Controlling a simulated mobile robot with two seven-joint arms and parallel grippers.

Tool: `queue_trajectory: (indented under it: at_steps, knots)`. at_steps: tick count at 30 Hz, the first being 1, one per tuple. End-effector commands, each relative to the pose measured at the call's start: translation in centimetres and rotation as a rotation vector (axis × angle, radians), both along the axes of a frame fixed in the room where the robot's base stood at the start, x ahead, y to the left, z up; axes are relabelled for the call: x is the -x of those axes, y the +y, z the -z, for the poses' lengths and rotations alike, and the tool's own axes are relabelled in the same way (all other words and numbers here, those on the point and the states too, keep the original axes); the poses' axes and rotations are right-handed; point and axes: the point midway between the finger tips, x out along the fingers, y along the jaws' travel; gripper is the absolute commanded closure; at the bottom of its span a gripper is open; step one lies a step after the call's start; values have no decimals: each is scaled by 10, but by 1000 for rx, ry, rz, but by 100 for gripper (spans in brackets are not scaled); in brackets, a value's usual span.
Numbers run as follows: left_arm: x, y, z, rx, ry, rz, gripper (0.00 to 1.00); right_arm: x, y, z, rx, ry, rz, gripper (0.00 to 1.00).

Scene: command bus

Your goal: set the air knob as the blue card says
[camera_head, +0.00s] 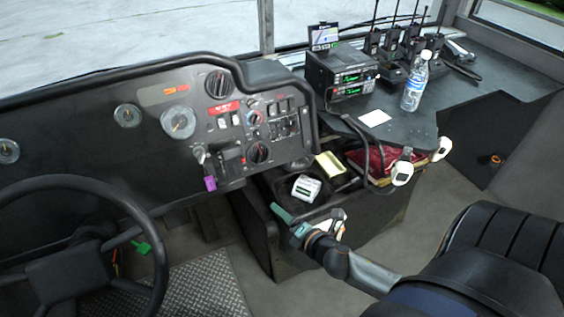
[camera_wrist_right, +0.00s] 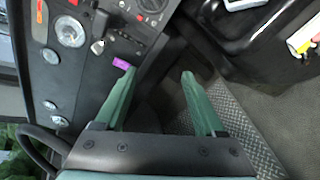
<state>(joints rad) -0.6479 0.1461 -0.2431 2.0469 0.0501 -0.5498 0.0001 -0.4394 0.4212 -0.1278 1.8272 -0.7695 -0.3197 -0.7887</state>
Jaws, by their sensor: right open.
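The dashboard panel (camera_head: 236,118) carries a large dark knob (camera_head: 217,83) at the top, a small knob with a coloured ring (camera_head: 253,117) in the middle and another large knob (camera_head: 258,152) lower down. Their labels are too small to read, so I cannot tell which is the air knob. A small upright card with some blue (camera_head: 323,35) stands on the radio; its writing is unreadable. My right gripper (camera_head: 289,220) is open and empty, low in front of the console and apart from the knobs. The wrist view shows its spread green fingers (camera_wrist_right: 158,78). My left gripper is not in view.
A purple-tagged key (camera_head: 209,182) hangs below the panel. The steering wheel (camera_head: 85,190) is at left and the seat (camera_head: 500,260) at right. A radio (camera_head: 341,74), bottle (camera_head: 415,82) and white card (camera_head: 374,118) are on the shelf. A console bin (camera_head: 262,232) stands below.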

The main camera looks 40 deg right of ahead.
Motion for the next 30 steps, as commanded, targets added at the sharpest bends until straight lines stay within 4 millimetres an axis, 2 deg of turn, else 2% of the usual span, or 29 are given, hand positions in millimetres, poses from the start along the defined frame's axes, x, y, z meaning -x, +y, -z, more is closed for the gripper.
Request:
queue_trajectory:
  at_steps: [1,3,10,30]
  knots:
    - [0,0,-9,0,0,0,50,6,5,-3,-67,13,23,29]
    - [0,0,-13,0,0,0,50,12,11,-2,-155,29,54,29]
    - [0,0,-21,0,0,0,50,24,23,2,-331,63,121,29]
    - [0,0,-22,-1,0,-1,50,27,26,3,-373,71,138,29]
